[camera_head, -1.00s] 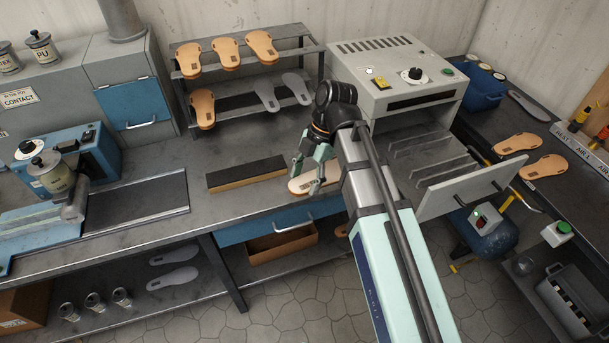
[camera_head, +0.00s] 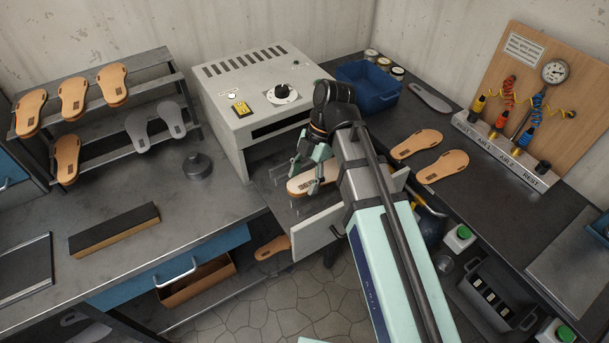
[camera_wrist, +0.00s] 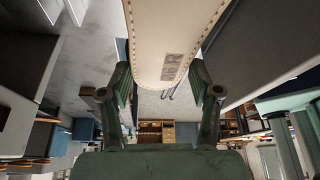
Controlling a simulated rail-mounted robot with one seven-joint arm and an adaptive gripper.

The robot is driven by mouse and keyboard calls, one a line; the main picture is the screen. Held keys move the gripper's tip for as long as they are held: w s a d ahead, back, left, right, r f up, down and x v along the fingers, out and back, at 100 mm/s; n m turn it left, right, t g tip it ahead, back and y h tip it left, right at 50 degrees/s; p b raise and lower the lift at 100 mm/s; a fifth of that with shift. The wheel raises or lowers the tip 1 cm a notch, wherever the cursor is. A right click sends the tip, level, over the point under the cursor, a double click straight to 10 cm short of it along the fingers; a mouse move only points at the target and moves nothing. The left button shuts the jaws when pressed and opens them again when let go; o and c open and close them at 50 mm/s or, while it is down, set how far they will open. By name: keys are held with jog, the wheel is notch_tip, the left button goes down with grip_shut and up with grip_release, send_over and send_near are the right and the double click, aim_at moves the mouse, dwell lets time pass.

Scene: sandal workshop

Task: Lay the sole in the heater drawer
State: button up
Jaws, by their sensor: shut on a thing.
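My gripper (camera_head: 309,179) is shut on a tan sole (camera_head: 298,186) with stitched edges. The sole also fills the top middle of the wrist view (camera_wrist: 172,40), its stamped end between the two fingers. In the head view the gripper and sole are over the pulled-out heater drawer (camera_head: 318,232). The grey heater (camera_head: 228,118) stands behind, with a black knob and a dark slot. My arm hides much of the drawer. I cannot tell whether the sole touches the drawer's floor or wires.
A rack (camera_head: 95,130) holding tan and grey soles stands at left. A black-topped block (camera_head: 115,230) lies on the bench. At right are a blue bin (camera_head: 368,88), two tan soles (camera_head: 416,144) and an air-hose board (camera_head: 535,90).

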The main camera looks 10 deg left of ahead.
jog(key=shift+w+d+f, duration=0.1)
jog(key=shift+w+d, duration=0.15)
jog(key=shift+d, duration=0.1)
jog(key=shift+a+f+b, duration=0.1)
jog(key=shift+f+b, duration=0.5)
jog(key=shift+f, duration=0.15)
jog(key=shift+f+b, duration=1.5)
jog(key=shift+f, duration=0.85)
jog(key=shift+f, duration=0.3)
jog(key=o, duration=1.3)
jog(key=shift+r, duration=0.15)
